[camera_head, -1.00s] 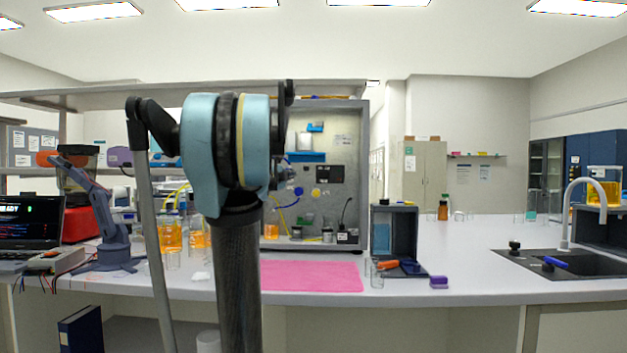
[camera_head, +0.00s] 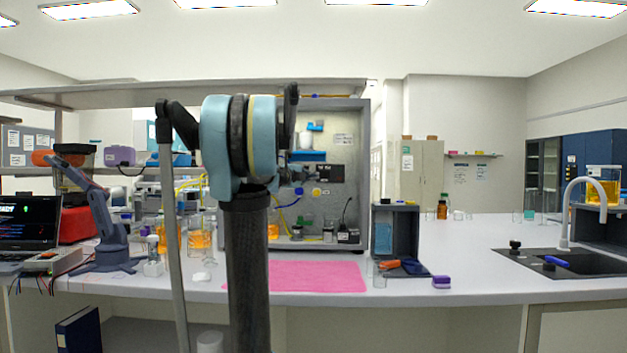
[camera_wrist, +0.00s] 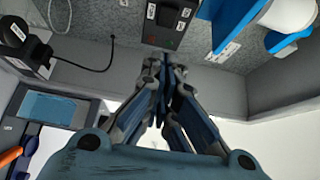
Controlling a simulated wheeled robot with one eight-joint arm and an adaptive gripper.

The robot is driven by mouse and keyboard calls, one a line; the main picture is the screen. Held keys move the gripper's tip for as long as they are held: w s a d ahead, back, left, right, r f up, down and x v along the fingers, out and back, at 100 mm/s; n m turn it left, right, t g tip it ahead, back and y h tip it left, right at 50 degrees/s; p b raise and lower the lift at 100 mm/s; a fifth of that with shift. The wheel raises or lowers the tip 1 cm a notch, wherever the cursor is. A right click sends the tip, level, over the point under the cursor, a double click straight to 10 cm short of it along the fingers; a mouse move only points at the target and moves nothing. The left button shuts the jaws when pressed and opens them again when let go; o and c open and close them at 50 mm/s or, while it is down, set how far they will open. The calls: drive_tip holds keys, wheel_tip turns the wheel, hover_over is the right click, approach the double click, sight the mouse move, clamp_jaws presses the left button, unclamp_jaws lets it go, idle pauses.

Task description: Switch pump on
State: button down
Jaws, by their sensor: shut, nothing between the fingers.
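My gripper (camera_wrist: 165,64) is shut and empty in the wrist view. Its fingertips point at a black panel (camera_wrist: 168,20) with small light-marked controls on the rig's grey back wall, and appear close to its edge. I cannot tell whether they touch it. In the head view the black panel (camera_head: 324,173) is on the back wall of the open grey rig cabinet (camera_head: 364,150), just right of my arm. My arm covers the cabinet's left part.
In the wrist view, a blue bracket (camera_wrist: 232,20) with a white cylinder (camera_wrist: 290,14) is right of the panel; a black cable (camera_wrist: 85,66) runs left. In the head view, a pink mat (camera_head: 310,277) and dark open box (camera_head: 402,232) are on the bench. Orange-filled bottles (camera_head: 200,236) stand left.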

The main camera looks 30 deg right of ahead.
approach(328, 174)
drive_tip(key=s+d, duration=0.2)
drive_tip(key=shift+w+d, duration=0.3)
drive_tip(key=shift+w, duration=0.35)
drive_tip(key=shift+w+d, duration=0.3)
drive_tip(key=shift+w, duration=0.35)
drive_tip(key=shift+w+d, duration=0.35)
drive_tip(key=shift+w, duration=0.3)
drive_tip(key=shift+d, duration=0.1)
